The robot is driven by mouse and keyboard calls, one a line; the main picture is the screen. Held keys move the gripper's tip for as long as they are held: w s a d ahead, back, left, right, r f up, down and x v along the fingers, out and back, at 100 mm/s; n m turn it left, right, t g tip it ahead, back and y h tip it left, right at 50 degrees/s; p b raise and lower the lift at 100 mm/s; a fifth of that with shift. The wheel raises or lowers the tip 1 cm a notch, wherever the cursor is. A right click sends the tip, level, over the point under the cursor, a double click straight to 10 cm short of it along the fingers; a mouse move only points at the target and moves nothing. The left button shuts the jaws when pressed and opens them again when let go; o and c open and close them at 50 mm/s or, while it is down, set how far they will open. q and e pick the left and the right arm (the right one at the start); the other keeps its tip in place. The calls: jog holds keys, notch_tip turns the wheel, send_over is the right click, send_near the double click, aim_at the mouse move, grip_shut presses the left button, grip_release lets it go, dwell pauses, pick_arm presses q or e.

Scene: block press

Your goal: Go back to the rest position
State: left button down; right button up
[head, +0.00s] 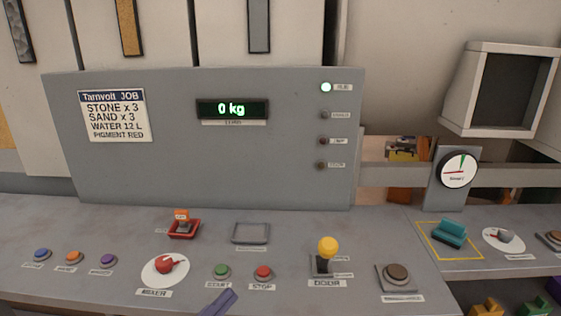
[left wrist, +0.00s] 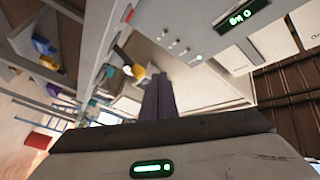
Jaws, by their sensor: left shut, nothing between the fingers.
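My left gripper (head: 218,302) shows at the bottom edge of the head view as a purple fingertip, in front of the START and STOP buttons and apart from the panel. In the left wrist view its two purple fingers (left wrist: 157,97) are closed together with nothing between them. The control panel (head: 330,225) lies in front of me, with the red mixer knob (head: 165,265), the green start button (head: 221,271), the red stop button (head: 263,273) and the yellow-topped door lever (head: 327,247). My right gripper is not in either view.
The upright back panel (head: 290,165) carries a display (head: 232,110) reading 0 kg, a job card (head: 113,115) and a lit green lamp (head: 326,87). Space above the panel is clear.

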pick_arm(q)
jog(key=s+a+f+n+g+y, duration=0.1)
jog(key=s+a+f+n+y, duration=0.1)
jog(key=f+n+y, duration=0.3)
jog(key=s+a+f+n+g+y, duration=0.1)
jog(key=s+a+f+n, duration=0.1)
jog(key=f, duration=0.5)
jog(key=s+a+f+n+g+y, duration=0.1)
jog(key=s+a+f+n+y, duration=0.2)
jog(key=f, duration=0.4)
jog(key=s+f+n+g, duration=0.4)
jog(key=s+f, duration=0.6)
jog(key=f, duration=0.1)
jog(key=shift+s+d+f+g, duration=0.2)
jog(key=shift+s+f+g, duration=0.05)
jog(key=shift+s+g, duration=0.15)
